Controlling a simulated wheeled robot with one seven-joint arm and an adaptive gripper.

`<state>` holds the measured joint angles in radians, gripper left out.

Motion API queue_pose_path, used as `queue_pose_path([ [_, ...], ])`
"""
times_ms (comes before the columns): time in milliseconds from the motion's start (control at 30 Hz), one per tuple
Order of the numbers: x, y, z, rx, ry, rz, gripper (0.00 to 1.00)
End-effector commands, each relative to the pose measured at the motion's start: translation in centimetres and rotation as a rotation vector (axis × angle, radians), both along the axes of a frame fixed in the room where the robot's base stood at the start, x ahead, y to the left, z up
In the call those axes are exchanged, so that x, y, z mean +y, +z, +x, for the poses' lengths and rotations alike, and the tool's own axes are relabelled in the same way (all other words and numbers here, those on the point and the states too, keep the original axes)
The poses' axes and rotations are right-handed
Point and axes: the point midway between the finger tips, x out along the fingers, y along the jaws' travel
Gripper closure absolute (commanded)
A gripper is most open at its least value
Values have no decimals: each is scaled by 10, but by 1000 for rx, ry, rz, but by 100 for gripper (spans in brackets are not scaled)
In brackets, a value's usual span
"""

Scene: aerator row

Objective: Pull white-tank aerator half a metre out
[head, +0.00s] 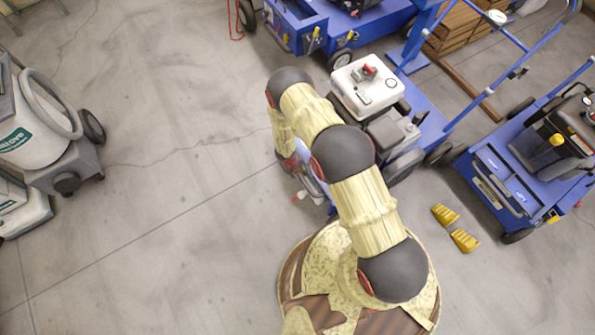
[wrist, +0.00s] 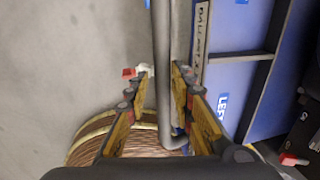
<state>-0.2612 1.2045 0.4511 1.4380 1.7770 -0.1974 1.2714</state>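The white-tank aerator shows in the head view with its white tank (head: 352,78) on top, a dark engine below it and a blue deck (head: 425,100) behind. My arm hides part of its near left side. My gripper (wrist: 162,70) is low beside that side, largely hidden by my arm in the head view. In the wrist view, its two fingers are apart, one on each side of a grey bar (wrist: 163,40). A narrow gap shows at the left finger; contact on the right is unclear. A blue panel (wrist: 233,90) lies right of the bar.
Another blue machine (head: 300,25) stands behind, and a blue machine with a black tank (head: 565,130) stands at right. Yellow wedges (head: 455,228) lie on the floor. A grey-white machine (head: 45,130) stands far left. The floor between is clear.

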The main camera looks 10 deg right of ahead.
Motion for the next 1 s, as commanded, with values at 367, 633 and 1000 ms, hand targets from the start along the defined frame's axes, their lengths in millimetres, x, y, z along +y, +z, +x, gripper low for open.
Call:
queue_pose_path([
  [367,0,3,6,-9,0,0,65],
  [633,4,22,7,-12,0,1,65],
  [1000,18,92,1,-10,1,2,65],
])
